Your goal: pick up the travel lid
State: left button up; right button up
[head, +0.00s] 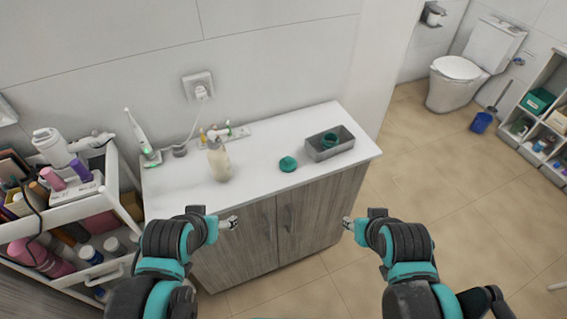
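A round, flat green piece (288,163), which looks like the travel lid, lies on the white counter (255,178) right of the middle. A second green, ring-like piece (329,140) sits inside a grey rectangular tray (322,156); I cannot tell for sure which is the lid. My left gripper (233,222) is in front of the counter's cabinet doors, left of the round piece and apart from it. My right gripper (347,222) is in front of the counter, right of the round piece. Both hold nothing visible; their fingers are too small to judge.
A cream bottle (219,163) stands on the counter, with an electric toothbrush (140,135) at its left end. A crowded white cart (62,213) is at far left. A toilet (470,70) and shelf (546,125) are right, beyond open floor.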

aim_at(288, 164)
jog(key=i+l+u, duration=0.15)
jog(key=i+u, duration=0.2)
jog(key=i+l+u, duration=0.2)
jog(key=u, duration=0.2)
